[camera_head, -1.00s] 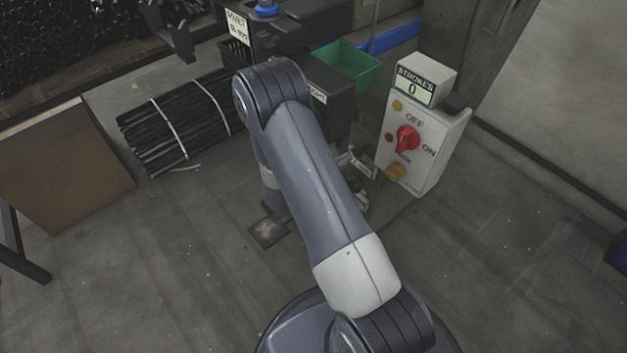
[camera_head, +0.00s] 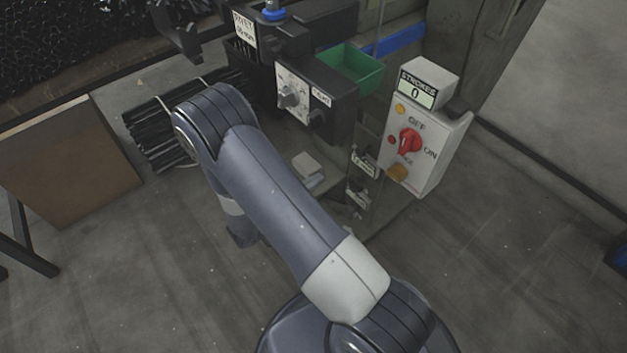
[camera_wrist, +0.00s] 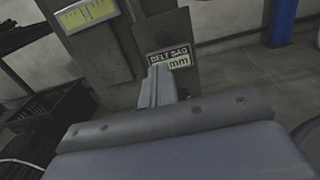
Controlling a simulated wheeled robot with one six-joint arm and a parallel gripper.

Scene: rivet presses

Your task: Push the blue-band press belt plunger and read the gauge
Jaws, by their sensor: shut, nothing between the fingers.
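In the head view the press (camera_head: 335,95) stands at the top centre, with a blue band (camera_head: 395,40) behind its green bin. The plunger cannot be made out clearly. In the head view my arm hides the gripper.
A switch box (camera_head: 425,150) with a red knob and a STROKES counter reading 0 stands right of the press. A green bin (camera_head: 350,68) sits on the press. A bundle of black rods (camera_head: 160,130) and a brown panel (camera_head: 75,165) lie left.

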